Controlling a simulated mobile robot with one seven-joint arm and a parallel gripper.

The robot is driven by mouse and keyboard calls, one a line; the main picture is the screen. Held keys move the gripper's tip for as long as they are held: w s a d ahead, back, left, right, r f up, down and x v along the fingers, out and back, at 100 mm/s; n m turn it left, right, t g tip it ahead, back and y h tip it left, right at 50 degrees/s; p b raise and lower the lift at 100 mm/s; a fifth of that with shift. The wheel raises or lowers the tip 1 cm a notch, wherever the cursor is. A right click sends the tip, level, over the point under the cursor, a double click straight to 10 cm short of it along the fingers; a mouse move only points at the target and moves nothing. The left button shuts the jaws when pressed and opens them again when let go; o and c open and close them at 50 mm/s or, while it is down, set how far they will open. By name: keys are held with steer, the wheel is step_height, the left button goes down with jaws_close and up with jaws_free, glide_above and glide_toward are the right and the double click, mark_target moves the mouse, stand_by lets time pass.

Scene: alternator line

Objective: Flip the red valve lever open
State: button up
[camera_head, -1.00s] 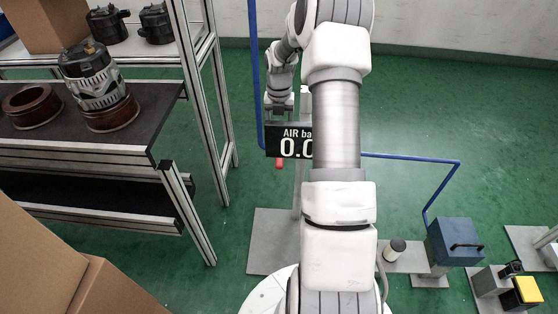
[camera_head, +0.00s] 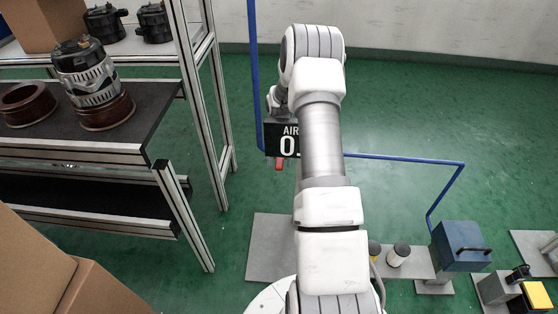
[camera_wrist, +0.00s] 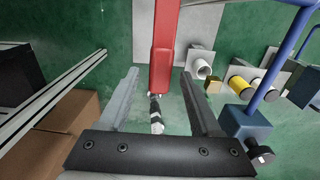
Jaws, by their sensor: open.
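The red valve lever (camera_head: 279,164) shows as a small red end just below the black AIR display (camera_head: 282,139) in the head view. In the wrist view the red lever (camera_wrist: 164,45) is a long bar that comes down from the top edge, with its end between my fingers. My gripper (camera_wrist: 160,72) is open, one grey finger on each side of the lever. Whether either finger touches it, I cannot tell. In the head view my arm hides my fingers and part of the display.
A workbench (camera_head: 130,156) with an alternator (camera_head: 88,75) stands at the left. A blue pipe (camera_head: 400,158) runs right to a blue box (camera_head: 460,245). White (camera_head: 398,254) and yellow cylinders stand near it. Cardboard boxes (camera_head: 45,255) are at the lower left.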

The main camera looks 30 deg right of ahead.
jaws_close()
stand_by(1.4)
